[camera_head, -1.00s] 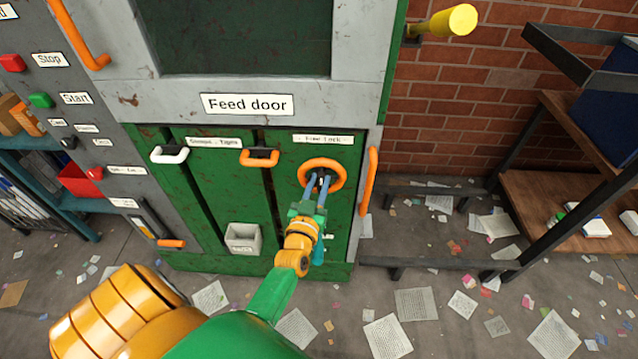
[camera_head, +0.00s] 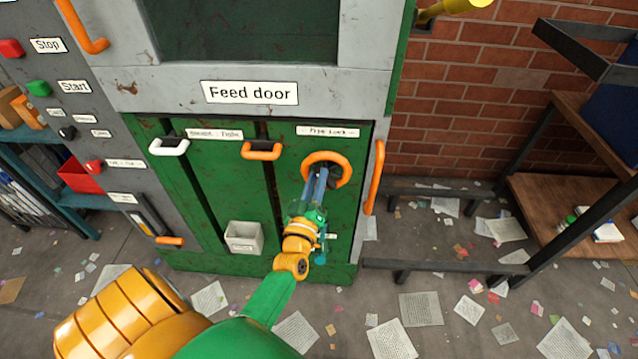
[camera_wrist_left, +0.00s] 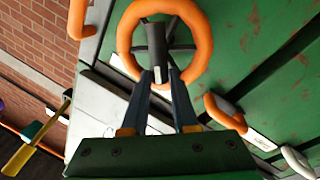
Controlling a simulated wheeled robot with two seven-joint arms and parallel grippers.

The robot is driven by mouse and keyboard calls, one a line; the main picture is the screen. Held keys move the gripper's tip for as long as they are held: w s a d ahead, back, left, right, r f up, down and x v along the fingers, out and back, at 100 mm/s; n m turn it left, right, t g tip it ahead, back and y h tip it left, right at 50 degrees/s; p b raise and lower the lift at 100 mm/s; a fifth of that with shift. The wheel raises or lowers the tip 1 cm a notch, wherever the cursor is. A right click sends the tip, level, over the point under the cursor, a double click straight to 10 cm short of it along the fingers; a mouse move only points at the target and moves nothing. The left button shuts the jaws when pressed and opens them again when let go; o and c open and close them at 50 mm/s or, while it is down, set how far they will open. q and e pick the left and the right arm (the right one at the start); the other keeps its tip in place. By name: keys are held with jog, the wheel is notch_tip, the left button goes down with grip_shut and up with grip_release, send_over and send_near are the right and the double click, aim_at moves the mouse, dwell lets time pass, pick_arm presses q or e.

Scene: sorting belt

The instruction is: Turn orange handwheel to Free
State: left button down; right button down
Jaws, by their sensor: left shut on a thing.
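The orange handwheel (camera_head: 344,162) is a ring on the green panel below the "Feed door" label, under a small label strip (camera_head: 328,132) whose print is too small to read surely. My left gripper (camera_head: 316,180) reaches up to it from below. In the left wrist view the handwheel (camera_wrist_left: 205,42) shows its dark spokes and a grey hub piece (camera_wrist_left: 157,45). There my left gripper (camera_wrist_left: 158,78) has its two fingers closed at the lower part of the wheel, around the hub end and lower rim. The fingers partly hide the wheel's lower side. My right gripper is not in view.
An orange upright handle (camera_head: 374,178) stands just right of the handwheel. An orange handle (camera_head: 262,151) and a white handle (camera_head: 169,147) are to its left. A grey box (camera_head: 244,237) sits low on the panel. A dark low rail (camera_head: 430,268) runs at right.

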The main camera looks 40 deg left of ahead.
pick_arm(q)
jog(key=n+y+b, duration=0.1)
jog(key=n+b, duration=0.1)
jog(key=n, duration=0.2)
jog(key=f+n+y+b, duration=0.1)
jog(key=n+b, duration=0.1)
jog(key=n, duration=0.2)
jog(key=f+n+y+b, duration=0.1)
jog(key=n+b, duration=0.1)
jog(key=n, duration=0.2)
jog(key=shift+s+a+f+g, duration=0.15)
jog(key=shift+a+f+g, duration=0.05)
jog(key=shift+a+g, duration=0.1)
jog(key=shift+n+y, duration=0.3)
jog(key=shift+n, duration=0.2)
jog(key=c, duration=0.7)
grip_release()
jog(key=b+v, duration=0.1)
jog(key=v, duration=0.6)
